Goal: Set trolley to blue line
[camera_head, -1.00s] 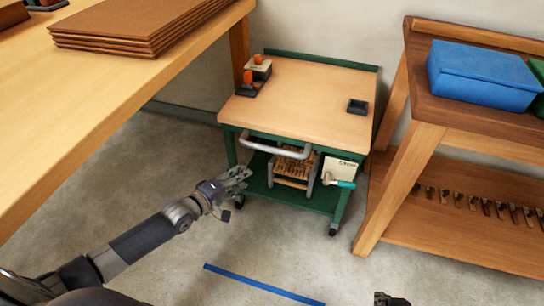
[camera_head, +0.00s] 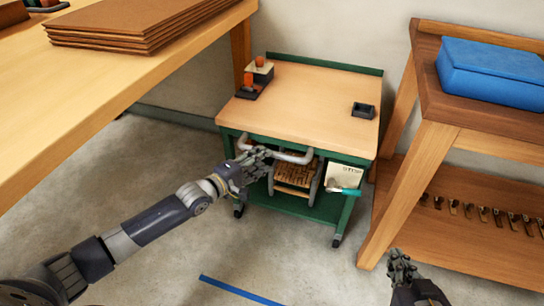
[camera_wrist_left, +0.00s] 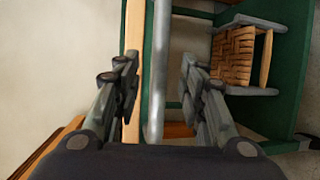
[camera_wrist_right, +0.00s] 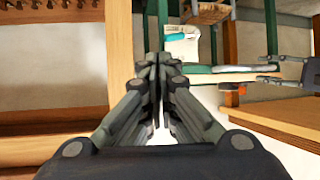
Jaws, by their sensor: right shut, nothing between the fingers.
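The trolley (camera_head: 312,105) is green with a pale wooden top, and stands against the wall between two benches. Its grey bar handle (camera_head: 292,157) runs along the near side. The blue line (camera_head: 238,291) lies on the floor in front of it, cut by the picture's lower edge. My left gripper (camera_head: 258,165) is at the handle's left part; in the left wrist view the handle (camera_wrist_left: 159,70) passes between its open fingers (camera_wrist_left: 160,85), with gaps on both sides. My right gripper (camera_head: 402,265) is shut and empty, low at the right, apart from the trolley; its fingers (camera_wrist_right: 160,75) meet in the right wrist view.
On the trolley stand an orange-handled tool block (camera_head: 256,78) and a small dark tray (camera_head: 363,110); a woven stool (camera_head: 297,175) sits on its shelf. A left workbench (camera_head: 90,95) and a right bench (camera_head: 440,140) with a blue box (camera_head: 492,72) flank it. The floor in front is clear.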

